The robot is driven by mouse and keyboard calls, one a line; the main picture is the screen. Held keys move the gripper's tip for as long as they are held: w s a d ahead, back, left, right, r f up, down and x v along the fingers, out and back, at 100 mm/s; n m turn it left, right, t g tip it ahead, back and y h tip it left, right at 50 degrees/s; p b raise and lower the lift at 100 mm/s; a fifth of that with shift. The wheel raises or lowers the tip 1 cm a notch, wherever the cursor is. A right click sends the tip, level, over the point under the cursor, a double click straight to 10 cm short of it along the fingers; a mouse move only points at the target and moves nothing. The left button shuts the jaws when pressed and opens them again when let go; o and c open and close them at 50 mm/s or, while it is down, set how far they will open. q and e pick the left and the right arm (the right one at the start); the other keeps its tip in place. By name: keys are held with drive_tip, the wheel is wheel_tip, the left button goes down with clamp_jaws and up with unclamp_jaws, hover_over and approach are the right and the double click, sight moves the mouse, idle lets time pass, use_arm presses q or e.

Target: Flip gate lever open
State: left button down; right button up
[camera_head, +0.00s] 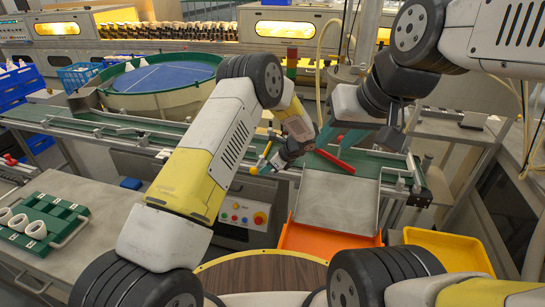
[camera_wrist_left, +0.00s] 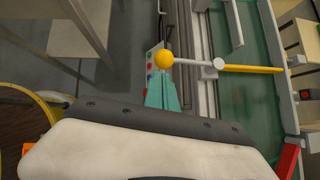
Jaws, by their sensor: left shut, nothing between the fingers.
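The gate lever shows in the left wrist view as a yellow ball knob (camera_wrist_left: 164,59) on a grey rod. The rod runs right to a round pivot (camera_wrist_left: 218,63), with a yellow bar (camera_wrist_left: 250,68) beyond it over the green belt. In the head view the knob (camera_head: 254,170) is beside the conveyor's near rail. My left gripper (camera_wrist_left: 163,82) is shut and empty, its teal fingertips just below the knob; I cannot tell whether they touch it. In the head view its fingers are mostly hidden. My right gripper (camera_head: 338,140) is open above the conveyor.
A red bar (camera_head: 335,161) lies across the conveyor beneath my right gripper. A grey tray (camera_head: 337,200) and an orange bin (camera_head: 325,241) stand in front, with a yellow bin (camera_head: 447,250) to the right. A control panel (camera_head: 243,215) sits below the lever. A round green-rimmed bowl (camera_head: 112,98) stands behind left.

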use_arm(q)
drive_tip(key=shift+w+a+f, duration=0.1)
drive_tip(key=shift+w+a, duration=0.15)
drive_tip(key=shift+a, duration=0.2)
drive_tip(key=shift+a, duration=0.1)
